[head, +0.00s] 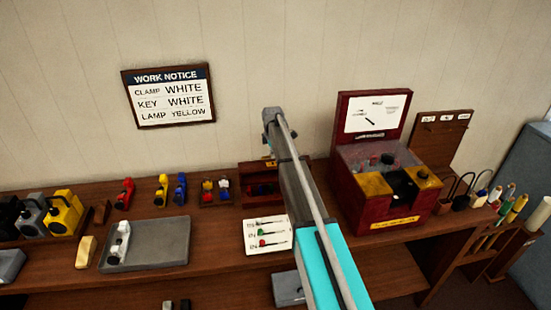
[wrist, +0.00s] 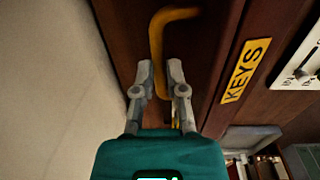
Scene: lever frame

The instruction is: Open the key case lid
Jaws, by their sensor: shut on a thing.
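In the wrist view a yellow bent handle (wrist: 157,40) stands on the dark red-brown lid (wrist: 120,30) of the key case. A yellow KEYS label (wrist: 245,70) is on the case beside it. My gripper (wrist: 160,74) is shut on the handle, one grey finger on each side. In the head view the small dark red key case (head: 258,201) is on the bench, partly hidden behind my arm. I cannot tell how far the lid is raised.
A larger red case (head: 380,215) with a raised lid stands right of my arm. A white card (head: 266,236) lies in front of the key case. A grey tray (head: 150,255) holds a white clamp, left. Coloured clamps stand along the back. The wall is close behind.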

